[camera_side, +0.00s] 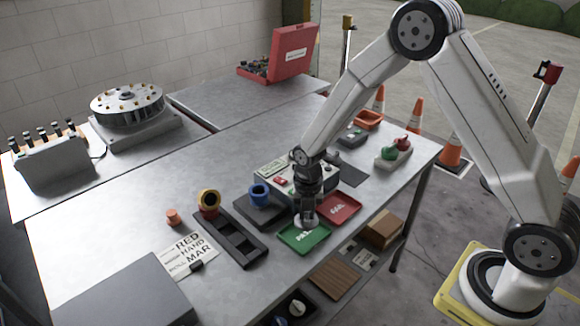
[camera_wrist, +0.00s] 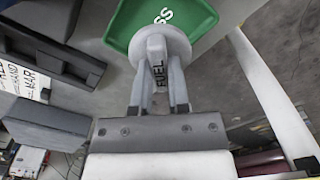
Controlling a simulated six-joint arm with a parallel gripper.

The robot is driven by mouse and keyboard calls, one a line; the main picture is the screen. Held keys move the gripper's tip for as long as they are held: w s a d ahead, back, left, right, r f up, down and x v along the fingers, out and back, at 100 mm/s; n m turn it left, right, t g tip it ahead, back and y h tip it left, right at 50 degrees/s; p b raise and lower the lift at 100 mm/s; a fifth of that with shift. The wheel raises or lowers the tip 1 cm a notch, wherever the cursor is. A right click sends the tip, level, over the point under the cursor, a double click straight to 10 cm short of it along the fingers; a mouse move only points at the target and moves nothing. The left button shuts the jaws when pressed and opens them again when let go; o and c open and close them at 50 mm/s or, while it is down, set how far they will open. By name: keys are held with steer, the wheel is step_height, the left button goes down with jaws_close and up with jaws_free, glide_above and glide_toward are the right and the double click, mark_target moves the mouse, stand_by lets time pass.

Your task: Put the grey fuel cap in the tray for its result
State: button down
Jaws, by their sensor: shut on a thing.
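The grey fuel cap (camera_wrist: 166,46) is a round light-grey cap lettered "FUEL" in the wrist view. My gripper (camera_wrist: 160,92) is shut on it, with a finger on each side. The wrist view shows the green tray (camera_wrist: 198,18), with white letters ending in "SS", beyond the cap. I cannot tell whether the cap touches the tray. The red tray (camera_side: 338,208), with white lettering, lies just right of the green one.
An orange cap (camera_side: 173,216) and a lettered card (camera_side: 187,254) lie further left. The table's front edge is close to the green tray.

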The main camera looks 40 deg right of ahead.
mark_target(305, 221)
steer(key=shift+w+f, duration=0.25)
steer(key=shift+f, duration=1.55)
steer(key=shift+f, duration=0.1)
steer(key=c, duration=0.6)
jaws_free()
steer(key=shift+r, duration=6.15)
